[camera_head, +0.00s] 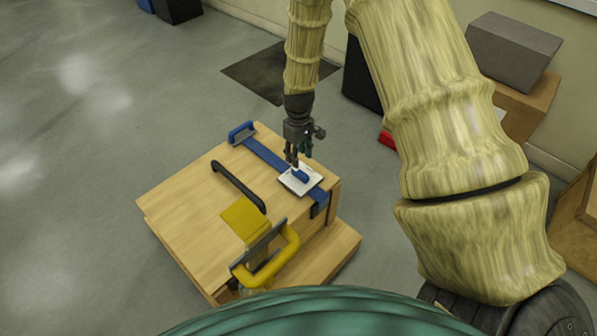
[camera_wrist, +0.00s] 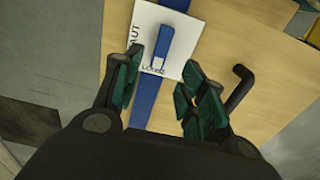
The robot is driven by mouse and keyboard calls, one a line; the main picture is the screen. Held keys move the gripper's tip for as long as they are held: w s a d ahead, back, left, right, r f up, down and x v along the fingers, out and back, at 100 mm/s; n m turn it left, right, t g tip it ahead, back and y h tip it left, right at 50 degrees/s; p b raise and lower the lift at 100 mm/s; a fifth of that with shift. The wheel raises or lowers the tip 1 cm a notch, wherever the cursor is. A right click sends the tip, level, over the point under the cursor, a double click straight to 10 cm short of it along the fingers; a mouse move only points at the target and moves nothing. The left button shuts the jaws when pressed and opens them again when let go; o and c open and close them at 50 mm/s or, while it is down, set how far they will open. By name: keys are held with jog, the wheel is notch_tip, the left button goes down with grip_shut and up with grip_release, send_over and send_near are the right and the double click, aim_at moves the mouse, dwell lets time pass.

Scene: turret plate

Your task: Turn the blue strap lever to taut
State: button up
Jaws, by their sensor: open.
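The blue lever (camera_head: 302,176) sits on a white plate (camera_head: 286,181) on top of a wooden box. In the wrist view the lever (camera_wrist: 161,46) lies along the blue strap (camera_wrist: 144,103), its near end by the word "LOOSE". Lettering reading "AUT", partly cut off, runs along the plate's (camera_wrist: 184,63) left side. The strap (camera_head: 262,153) crosses the box top and passes under the plate. My gripper (camera_head: 300,160) hangs just above the plate. In the wrist view my gripper (camera_wrist: 160,70) is open and empty, its fingers on either side of the lever's near end.
A black handle (camera_head: 238,185) stands left of the plate. The wooden box top (camera_head: 190,215) is bare at left.

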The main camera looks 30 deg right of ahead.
aim_at(299, 171)
notch_tip(299, 171, down, 8)
jog(key=shift+f+b, duration=0.1)
jog(key=shift+b, duration=0.55)
grip_shut()
